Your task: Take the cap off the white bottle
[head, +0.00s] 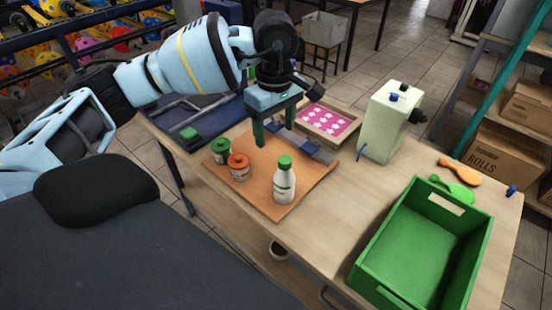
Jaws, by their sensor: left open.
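The white bottle (284,186) stands upright on an orange-brown board (266,205) on the table. Its green cap (285,161) sits on top of it. My left gripper (274,136) points down above the back of the board, with its two fingers apart. It is behind the bottle and apart from it in the picture, and nothing shows between its fingers. My right gripper is not in view.
A jar with a green lid (220,151) and a jar with an orange lid (238,167) stand left of the bottle. A framed pink star screen (324,120), a pale green machine (388,125) and a green crate (371,259) are to the right. Bare table lies between board and crate.

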